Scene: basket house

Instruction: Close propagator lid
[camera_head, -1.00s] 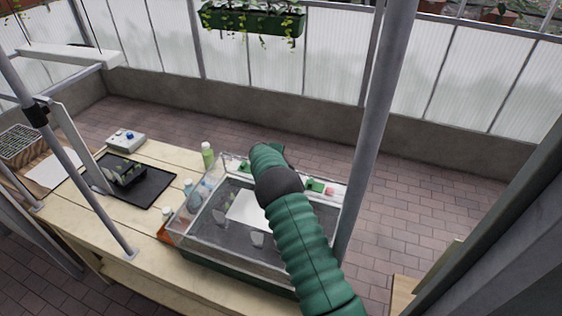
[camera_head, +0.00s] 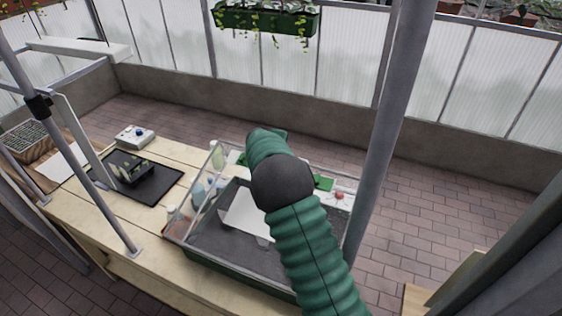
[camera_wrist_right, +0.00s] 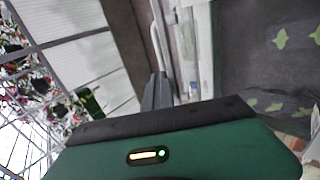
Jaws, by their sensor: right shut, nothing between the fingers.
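The propagator has a dark-green base (camera_head: 225,272) and a clear lid (camera_head: 190,208) with a pale frame. In the head view the lid's left side rises at a slant by the bottles, and the grey tray inside shows plainly. My right arm lies across the propagator and hides part of it and its far side. My right gripper (camera_wrist_right: 158,90) shows in the wrist view with its narrow fingers together and empty; the head view hides the fingertips. A pale rail and a dark surface with green shapes lie beside it. I cannot tell whether it touches the lid. My left gripper is not in view.
The wooden bench (camera_head: 95,215) carries a black mat (camera_head: 155,190) with a small plant tray, a white box with a blue knob (camera_head: 135,136), and bottles (camera_head: 218,155) beside the propagator. A grey post (camera_head: 392,130) stands right of my arm.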

